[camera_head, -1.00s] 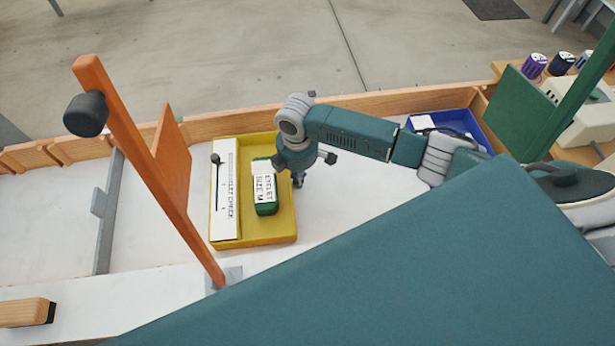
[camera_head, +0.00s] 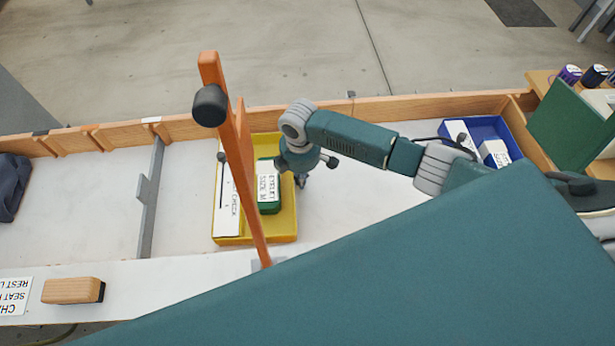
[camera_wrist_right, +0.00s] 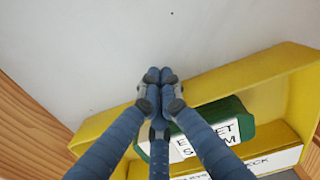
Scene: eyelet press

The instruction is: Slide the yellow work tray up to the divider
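The yellow work tray (camera_head: 228,240) lies on the white bench top, holding a green box labelled EYELET SIZE M (camera_head: 268,188) and a white CHECK card (camera_head: 227,205). The grey divider (camera_head: 149,200) stands to its left, with a strip of bare bench between them. My right gripper (camera_head: 302,182) is at the tray's right side, fingers pointing down. In the right wrist view its fingers (camera_wrist_right: 160,76) are together and empty, beside the tray wall (camera_wrist_right: 262,66); I cannot tell whether they touch it. My left gripper is not in view.
An orange post (camera_head: 238,150) with a black knob stands in front of the tray and partly hides it. A wooden rail (camera_head: 400,108) runs along the back. A blue bin (camera_head: 486,124) is at the right. A wooden block (camera_head: 72,290) lies front left.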

